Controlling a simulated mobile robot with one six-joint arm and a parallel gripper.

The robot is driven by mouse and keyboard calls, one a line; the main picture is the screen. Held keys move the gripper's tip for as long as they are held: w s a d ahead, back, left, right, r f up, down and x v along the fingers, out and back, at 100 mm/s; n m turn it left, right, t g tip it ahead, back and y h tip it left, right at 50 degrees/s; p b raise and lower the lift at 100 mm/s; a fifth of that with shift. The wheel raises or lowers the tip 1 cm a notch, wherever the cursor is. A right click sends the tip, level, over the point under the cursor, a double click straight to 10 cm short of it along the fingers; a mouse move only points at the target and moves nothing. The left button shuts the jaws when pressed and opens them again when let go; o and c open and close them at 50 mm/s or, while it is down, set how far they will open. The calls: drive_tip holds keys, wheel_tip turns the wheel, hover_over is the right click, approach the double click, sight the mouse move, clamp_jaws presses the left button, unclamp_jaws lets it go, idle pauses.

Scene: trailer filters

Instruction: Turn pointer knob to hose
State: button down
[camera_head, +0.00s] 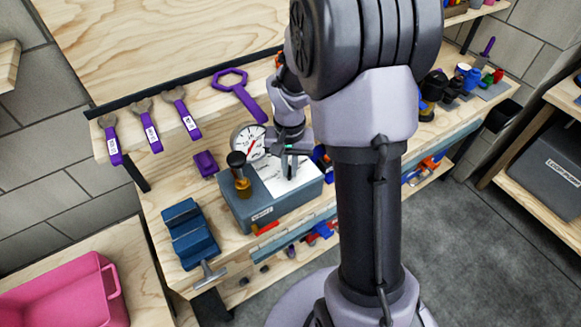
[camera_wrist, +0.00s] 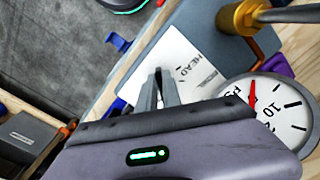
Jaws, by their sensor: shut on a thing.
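A grey box (camera_head: 262,208) on the workbench has a white label plate (camera_head: 276,184) on top. My gripper (camera_head: 290,166) points down onto this plate. In the wrist view the fingers (camera_wrist: 161,82) are close together over the white plate (camera_wrist: 190,45), shut on the pointer knob, which they mostly hide. The word "HEAD" is readable on the plate, to the right of the fingertips in that view. Other plate markings are partly covered, and I cannot read a hose mark or tell the pointer's direction.
A brass fitting with a black top (camera_head: 241,178) and a round gauge (camera_head: 247,141) with a red needle stand close to my gripper. A blue vise (camera_head: 188,235) is at the left. A pink bin (camera_head: 75,295) is at lower left.

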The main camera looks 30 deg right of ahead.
drive_tip(key=shift+m, duration=0.3)
idle(0.4)
drive_tip(key=c, duration=1.5)
unclamp_jaws()
